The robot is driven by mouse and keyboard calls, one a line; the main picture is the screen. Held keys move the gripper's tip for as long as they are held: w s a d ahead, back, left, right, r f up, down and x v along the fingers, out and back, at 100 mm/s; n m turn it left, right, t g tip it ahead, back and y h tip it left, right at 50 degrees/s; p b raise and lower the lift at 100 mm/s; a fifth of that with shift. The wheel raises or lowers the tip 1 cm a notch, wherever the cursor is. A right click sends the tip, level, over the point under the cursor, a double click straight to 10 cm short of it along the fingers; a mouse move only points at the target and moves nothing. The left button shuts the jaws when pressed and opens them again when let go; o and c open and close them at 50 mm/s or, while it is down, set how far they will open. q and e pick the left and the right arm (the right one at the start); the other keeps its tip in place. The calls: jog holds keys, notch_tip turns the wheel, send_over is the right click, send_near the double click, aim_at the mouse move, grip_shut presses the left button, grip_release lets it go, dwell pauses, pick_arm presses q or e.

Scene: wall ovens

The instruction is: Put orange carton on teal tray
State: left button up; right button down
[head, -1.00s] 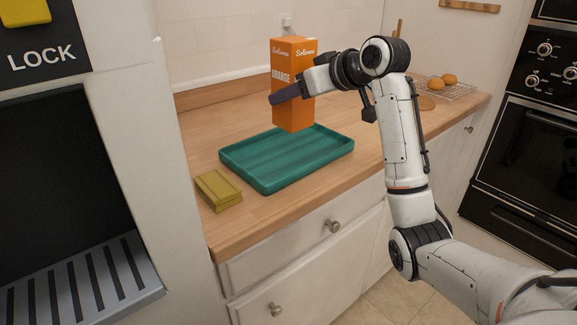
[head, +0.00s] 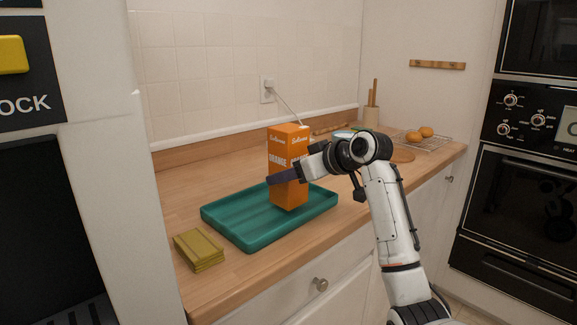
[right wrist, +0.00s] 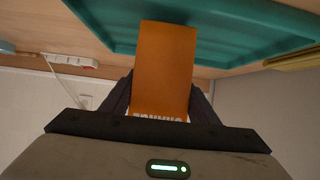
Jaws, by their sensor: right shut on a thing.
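The orange carton (head: 288,148) is upright in the head view, over the right part of the teal tray (head: 236,231). My right gripper (head: 284,176) is shut on its middle, coming from the right. The carton's lower end overlaps the tray's floor in the picture; I cannot tell whether it touches. In the right wrist view the carton (right wrist: 163,70) is between the two dark fingers, with the teal tray (right wrist: 120,38) beyond it. My left gripper is not in view.
A stack of yellow-green cloths or sponges (head: 199,250) lies at the counter's front left, beside the tray. A wire rack (head: 425,143) with round brown items stands at the right rear. A wall outlet with a cord (head: 268,90) is behind. The wooden counter (head: 180,205) left of the tray is clear.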

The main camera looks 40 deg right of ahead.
jog(key=shift+f, duration=0.65)
jog(key=c, duration=0.7)
grip_release()
jog(key=shift+f, duration=0.25)
jog(key=shift+r, duration=0.1)
jog(key=v, duration=1.2)
